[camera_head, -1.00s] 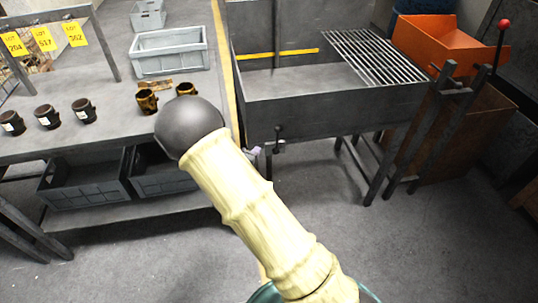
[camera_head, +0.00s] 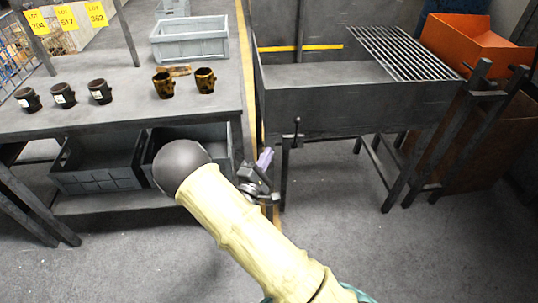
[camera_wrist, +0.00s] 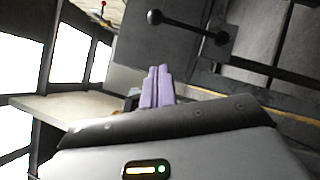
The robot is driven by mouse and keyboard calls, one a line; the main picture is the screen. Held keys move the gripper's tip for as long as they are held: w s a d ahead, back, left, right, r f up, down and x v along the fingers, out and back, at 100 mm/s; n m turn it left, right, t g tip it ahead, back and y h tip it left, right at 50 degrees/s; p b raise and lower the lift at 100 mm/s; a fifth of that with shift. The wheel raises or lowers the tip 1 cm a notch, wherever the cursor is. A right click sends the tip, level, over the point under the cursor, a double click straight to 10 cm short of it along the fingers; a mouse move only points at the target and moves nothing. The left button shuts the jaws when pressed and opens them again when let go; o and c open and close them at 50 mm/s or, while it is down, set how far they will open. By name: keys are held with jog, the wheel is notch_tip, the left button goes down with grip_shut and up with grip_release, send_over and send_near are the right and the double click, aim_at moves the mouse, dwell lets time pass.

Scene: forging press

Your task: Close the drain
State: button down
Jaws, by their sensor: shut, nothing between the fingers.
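The tank (camera_head: 345,108) is a dark metal trough on legs, with a yellow stripe along its back wall. A small dark drain lever (camera_head: 297,130) stands roughly upright at its lower front left. In the wrist view the lever (camera_wrist: 188,28) is a dark rod with a ball knob, joined to a valve body at its right end. My gripper (camera_head: 265,160) is just left of and below the lever, apart from it. In the wrist view my gripper (camera_wrist: 158,72) shows two purple fingers pressed together and empty, below the lever knob. The drain's outlet cannot be made out.
A work table (camera_head: 120,98) at left holds dark cups (camera_head: 63,95), brown-spotted cups (camera_head: 205,80) and a grey crate (camera_head: 190,40). Grey bins (camera_head: 98,165) sit on its lower shelf. A grate (camera_head: 405,50) covers the tank's right part. An orange bin (camera_head: 478,42) stands right. The floor in front is clear.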

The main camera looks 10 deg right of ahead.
aim_at(296, 134)
jog(key=w+d+r+b, duration=0.1)
jog(key=w+d+r, duration=0.2)
jog(key=w+d, duration=0.4)
jog(key=shift+d+r, duration=0.3)
jog(key=shift+r, duration=0.05)
jog(key=shift+r, duration=0.1)
